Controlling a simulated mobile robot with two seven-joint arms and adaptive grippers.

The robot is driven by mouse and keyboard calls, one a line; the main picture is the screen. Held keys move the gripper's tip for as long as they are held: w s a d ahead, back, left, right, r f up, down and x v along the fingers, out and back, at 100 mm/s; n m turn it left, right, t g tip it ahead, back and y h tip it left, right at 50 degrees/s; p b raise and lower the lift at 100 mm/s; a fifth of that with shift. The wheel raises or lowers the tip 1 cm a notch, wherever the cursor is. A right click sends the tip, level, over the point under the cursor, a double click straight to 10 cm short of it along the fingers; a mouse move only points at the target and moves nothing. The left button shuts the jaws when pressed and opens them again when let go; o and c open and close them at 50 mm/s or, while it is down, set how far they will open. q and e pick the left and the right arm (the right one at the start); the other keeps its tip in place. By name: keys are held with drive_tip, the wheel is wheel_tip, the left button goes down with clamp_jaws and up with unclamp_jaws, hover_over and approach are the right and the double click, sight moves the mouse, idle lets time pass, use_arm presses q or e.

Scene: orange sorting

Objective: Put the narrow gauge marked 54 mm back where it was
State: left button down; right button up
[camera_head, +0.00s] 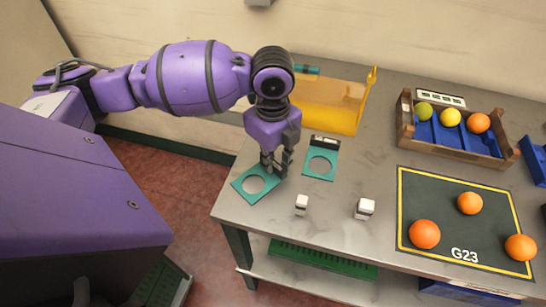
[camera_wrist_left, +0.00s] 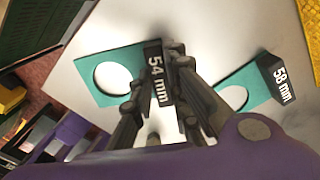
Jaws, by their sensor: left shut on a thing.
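The 54 mm gauge (camera_head: 240,190) is a flat teal plate with a round hole and a dark upright label block. In the head view it is at the left corner of the steel table, under my left gripper (camera_head: 274,168). In the left wrist view, the fingers (camera_wrist_left: 165,108) are shut on the block marked 54 mm (camera_wrist_left: 156,75), and the teal plate (camera_wrist_left: 130,62) reaches out to the left. I cannot tell if the plate touches the table. A second teal gauge (camera_head: 320,163), marked 58 mm in the wrist view (camera_wrist_left: 283,80), lies to the right. My right gripper is not in view.
Two small white blocks (camera_head: 301,204) (camera_head: 365,208) stand in front of the gauges. A yellow holder (camera_head: 330,115) is behind. A dark mat marked G23 (camera_head: 420,186) bears three oranges. A wooden crate (camera_head: 405,135) with fruit stands at the back right. The table's left edge is close to the gauge.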

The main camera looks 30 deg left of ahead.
use_arm(q)
drive_tip(key=shift+f, duration=0.1)
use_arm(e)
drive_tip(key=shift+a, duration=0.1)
use_arm(q)
drive_tip(key=c, duration=1.6)
unclamp_jaws()
drive_tip(key=o, duration=0.4)
drive_tip(key=shift+r+p, duration=2.45)
drive_tip(key=shift+r, duration=1.6)
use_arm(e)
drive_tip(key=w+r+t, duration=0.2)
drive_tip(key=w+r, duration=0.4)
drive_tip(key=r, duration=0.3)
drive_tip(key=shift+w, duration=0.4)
use_arm(q)
drive_tip(key=shift+s+f, duration=0.1)
drive_tip(key=shift+f, duration=0.05)
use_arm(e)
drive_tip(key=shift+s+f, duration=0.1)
